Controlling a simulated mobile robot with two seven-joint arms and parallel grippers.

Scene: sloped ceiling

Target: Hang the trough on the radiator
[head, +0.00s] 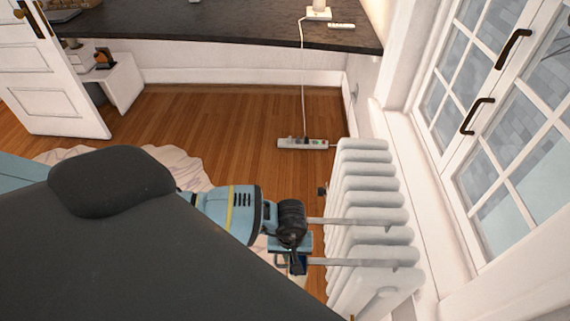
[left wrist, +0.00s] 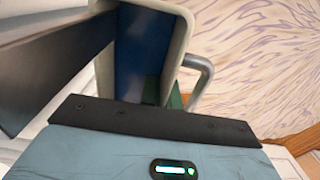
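The white ribbed radiator (head: 365,185) stands at the right, below the window. My left gripper (head: 298,262) is at the radiator's left side, pointing down. Two grey bars (head: 360,222) reach from beside it across the radiator's top; they look like the trough's hangers, but I cannot be sure. In the left wrist view a pale-rimmed trough (left wrist: 182,35) with a dark blue inside is right in front of my left palm. A bent grey tube (left wrist: 207,75) sticks out at its right. The fingertips are hidden, so the grip is unclear. My right gripper is not in view.
A dark-topped counter (head: 220,28) runs along the back. A power strip (head: 303,143) lies on the wooden floor, with a cord rising to the counter. A pale patterned rug (head: 180,160) lies left of my gripper. An open white door (head: 50,80) is at the far left.

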